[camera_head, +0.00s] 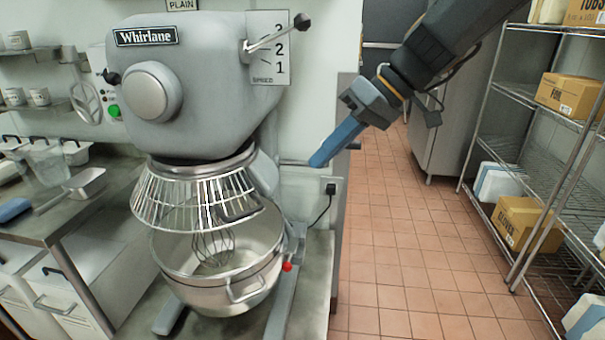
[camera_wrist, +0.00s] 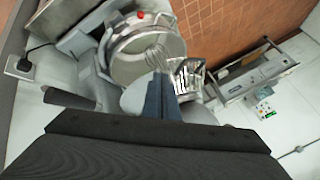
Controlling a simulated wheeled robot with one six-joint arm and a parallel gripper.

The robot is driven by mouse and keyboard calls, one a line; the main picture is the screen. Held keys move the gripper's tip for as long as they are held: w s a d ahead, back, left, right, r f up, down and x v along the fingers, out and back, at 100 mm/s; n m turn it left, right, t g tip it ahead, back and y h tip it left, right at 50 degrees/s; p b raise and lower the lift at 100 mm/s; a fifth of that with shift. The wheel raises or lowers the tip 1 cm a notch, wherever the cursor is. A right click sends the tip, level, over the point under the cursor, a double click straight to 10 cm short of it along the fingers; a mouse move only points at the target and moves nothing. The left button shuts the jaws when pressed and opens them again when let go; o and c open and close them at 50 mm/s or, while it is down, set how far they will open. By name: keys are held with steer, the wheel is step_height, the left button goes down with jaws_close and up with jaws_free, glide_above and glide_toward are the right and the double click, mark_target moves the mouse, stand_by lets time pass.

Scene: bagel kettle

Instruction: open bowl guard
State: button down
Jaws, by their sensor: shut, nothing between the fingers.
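A large grey stand mixer marked "Whirlane" (camera_head: 215,75) stands on the left. Its wire bowl guard (camera_head: 165,205) hangs below the mixer head, in front of and above the bowl, with a dark handle (camera_head: 240,208) on its right side. The steel bowl (camera_head: 180,255) sits below with a wire whisk (camera_head: 212,247) inside. My gripper (camera_head: 314,162) has blue fingers, is shut and empty, and is to the right of the mixer, apart from the guard. In the wrist view, the fingers (camera_wrist: 161,100) point toward the bowl (camera_wrist: 128,68), and the guard (camera_wrist: 187,75) shows beside them.
A steel counter (camera_head: 70,215) with pans is at left. Wire shelves (camera_head: 540,150) with boxes stand at right. The tiled floor (camera_head: 410,255) between is clear.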

steer(key=s+a+f+p, duration=0.2)
steer(key=a+f+p, duration=0.2)
steer(key=a+f, duration=0.2)
steer(key=shift+s+a+f, duration=0.3)
steer(key=shift+s+a, duration=0.05)
steer(key=shift+a, duration=1.05)
